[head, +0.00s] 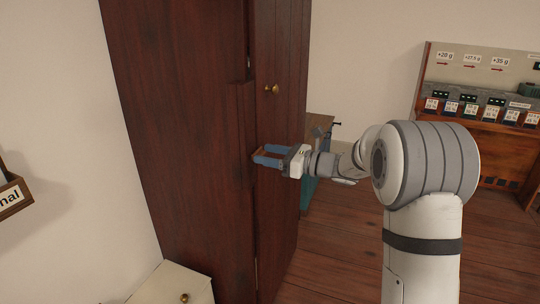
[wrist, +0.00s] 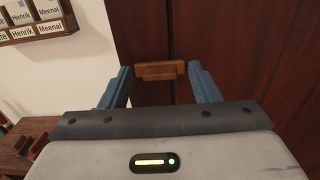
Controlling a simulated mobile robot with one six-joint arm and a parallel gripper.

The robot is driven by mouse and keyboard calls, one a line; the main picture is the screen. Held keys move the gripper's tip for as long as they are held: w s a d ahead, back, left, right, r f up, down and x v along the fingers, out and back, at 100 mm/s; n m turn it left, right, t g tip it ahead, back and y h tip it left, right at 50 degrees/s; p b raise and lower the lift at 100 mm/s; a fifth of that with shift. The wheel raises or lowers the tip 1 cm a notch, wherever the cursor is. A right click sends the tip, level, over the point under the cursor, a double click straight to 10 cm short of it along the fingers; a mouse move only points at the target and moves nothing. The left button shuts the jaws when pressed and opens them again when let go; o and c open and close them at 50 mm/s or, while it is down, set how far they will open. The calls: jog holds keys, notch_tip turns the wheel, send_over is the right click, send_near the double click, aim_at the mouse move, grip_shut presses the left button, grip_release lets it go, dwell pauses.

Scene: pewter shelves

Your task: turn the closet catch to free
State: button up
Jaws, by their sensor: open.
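The dark red-brown wooden closet (head: 185,130) stands in the middle of the head view. Its catch (wrist: 160,71) is a small lighter brown wooden bar. In the wrist view it lies level across the dark seam between the closet's panels. My gripper (head: 260,154) is at the closet front with its blue fingers pointing at the catch. In the wrist view the fingers are spread, one to each side of the bar's ends, with small gaps showing. In the head view the catch is mostly hidden by the fingers.
A brass knob (head: 275,88) sits on the closet door above my gripper. A pale cabinet (head: 172,286) stands low at the left front. A labelled wall rack (head: 12,197) is at the left edge. A wooden bench with devices (head: 485,115) stands at the right. Wooden floor is open between.

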jog(key=shift+c, duration=0.6)
jog(key=c, duration=0.9)
jog(key=shift+o, duration=0.2)
jog(key=shift+f+n+b, duration=0.1)
jog(key=shift+n+b, duration=0.2)
jog(key=shift+b, duration=0.15)
jog(key=n+b, duration=0.8)
jog(key=b, duration=0.2)
jog(key=n+b, duration=0.9)
jog(key=b, duration=0.1)
jog(key=shift+s+f, duration=0.2)
jog(key=shift+n, duration=0.3)
